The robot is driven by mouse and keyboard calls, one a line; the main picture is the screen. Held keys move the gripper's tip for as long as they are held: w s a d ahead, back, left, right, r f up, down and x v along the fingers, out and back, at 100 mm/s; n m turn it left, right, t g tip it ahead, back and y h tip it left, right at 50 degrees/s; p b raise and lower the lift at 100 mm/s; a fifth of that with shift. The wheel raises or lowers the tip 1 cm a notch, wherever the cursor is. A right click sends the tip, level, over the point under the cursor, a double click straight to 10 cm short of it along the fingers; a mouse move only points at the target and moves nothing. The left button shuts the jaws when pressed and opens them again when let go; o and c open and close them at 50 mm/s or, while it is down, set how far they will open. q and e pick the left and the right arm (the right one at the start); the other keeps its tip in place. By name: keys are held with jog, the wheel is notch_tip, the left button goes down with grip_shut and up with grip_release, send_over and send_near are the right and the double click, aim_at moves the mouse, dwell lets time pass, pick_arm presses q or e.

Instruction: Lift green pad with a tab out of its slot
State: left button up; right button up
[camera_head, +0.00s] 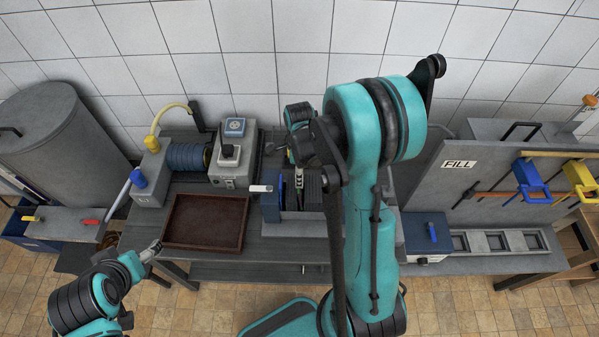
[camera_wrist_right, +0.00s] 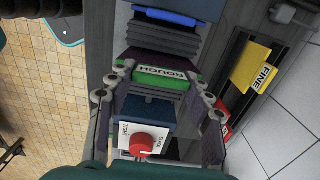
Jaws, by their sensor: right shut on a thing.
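The green pad (camera_wrist_right: 158,79), its edge marked ROUGH, sits between the fingertips of my right gripper (camera_wrist_right: 162,80) in the right wrist view. The gripper is shut on it. A dark ribbed block (camera_wrist_right: 160,45) lies right beyond the pad, and a blue block (camera_wrist_right: 148,110) is on the near side. I cannot tell how deep the pad sits in its slot. In the head view my right arm hides the pad and much of the fixture. My left gripper (camera_head: 151,251) is by the tray's front left corner; its finger gap is unclear.
A yellow pad marked FINE (camera_wrist_right: 254,73) stands beside the fixture. A red knob (camera_wrist_right: 141,145) on a dial plate is close to my right gripper. The brown tray (camera_head: 206,222) looks empty. A grey box (camera_head: 234,160) stands behind it, and a FILL panel (camera_head: 470,185) is at right.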

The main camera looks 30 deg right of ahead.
jog(key=shift+r+m+p, duration=0.65)
jog(key=shift+r+m, duration=0.05)
jog(key=shift+r, duration=0.3)
jog(key=o, duration=1.2)
notch_tip(320, 180, up, 12)
